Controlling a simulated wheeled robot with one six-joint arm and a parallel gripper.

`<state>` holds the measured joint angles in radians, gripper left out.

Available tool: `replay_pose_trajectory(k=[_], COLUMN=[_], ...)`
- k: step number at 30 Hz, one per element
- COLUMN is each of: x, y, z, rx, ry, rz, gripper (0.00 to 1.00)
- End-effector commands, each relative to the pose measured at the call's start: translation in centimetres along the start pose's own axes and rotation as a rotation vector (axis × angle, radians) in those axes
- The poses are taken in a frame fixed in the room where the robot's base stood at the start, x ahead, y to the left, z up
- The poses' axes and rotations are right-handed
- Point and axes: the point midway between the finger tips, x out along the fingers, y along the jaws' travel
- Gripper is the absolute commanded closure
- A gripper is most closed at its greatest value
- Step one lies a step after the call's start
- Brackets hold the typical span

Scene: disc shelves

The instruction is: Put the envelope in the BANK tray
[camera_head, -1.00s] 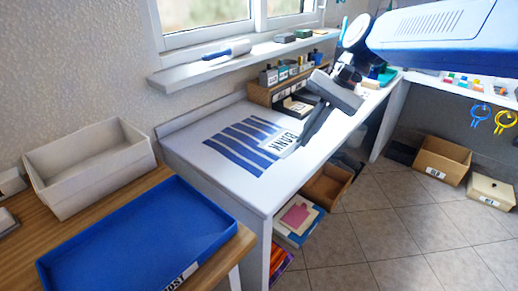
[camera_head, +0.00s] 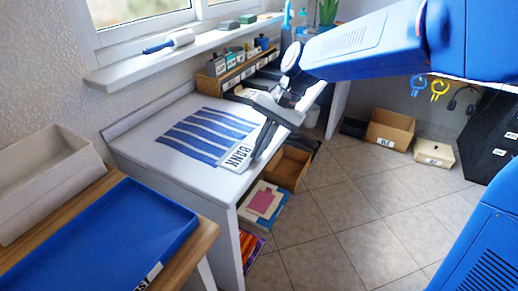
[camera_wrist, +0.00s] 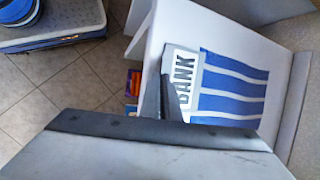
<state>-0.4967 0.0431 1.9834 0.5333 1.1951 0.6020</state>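A flat blue-and-white striped panel (camera_head: 208,133) lies on the white desk, with a white BANK label (camera_head: 236,158) at its near right end. I cannot tell if it has raised sides. In the wrist view the striped panel (camera_wrist: 230,88) and the label (camera_wrist: 183,72) lie just beyond the dark fingers. My gripper (camera_head: 252,160) points down at the label's right edge; its fingers (camera_wrist: 163,75) cover part of the label in the wrist view. The fingers look close together, but whether they hold anything is unclear. I cannot make out an envelope.
A blue tray (camera_head: 185,222) with a partly cut-off label sits on the wooden table at left, beside a whitish bin (camera_head: 45,185). A small shelf unit (camera_head: 205,84) stands at the desk's back. Open boxes (camera_head: 390,128) stand on the tiled floor (camera_head: 340,190).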

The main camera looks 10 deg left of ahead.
Motion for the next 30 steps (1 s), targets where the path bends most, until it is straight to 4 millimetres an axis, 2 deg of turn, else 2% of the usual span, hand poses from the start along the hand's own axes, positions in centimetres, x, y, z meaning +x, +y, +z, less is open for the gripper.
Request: replay_pose_trajectory(k=[6,8,9,20,25,30], x=[0.2,0.2,0.2,-0.2,-2.2,-5.5], y=[0.1,0.1,0.1,0.0,-0.1,-0.1], z=[-0.1,-0.1,-0.1,0.0,0.0,0.0], rx=[0.0,0.0,0.0,0.0,0.0,0.0], ry=[-0.001,0.0,0.0,0.0,0.0,0.001], rz=[0.0,0.0,0.0,0.0,-0.002,-0.002], gripper=[1.0,0.83,0.79,0.79,0.79,0.79])
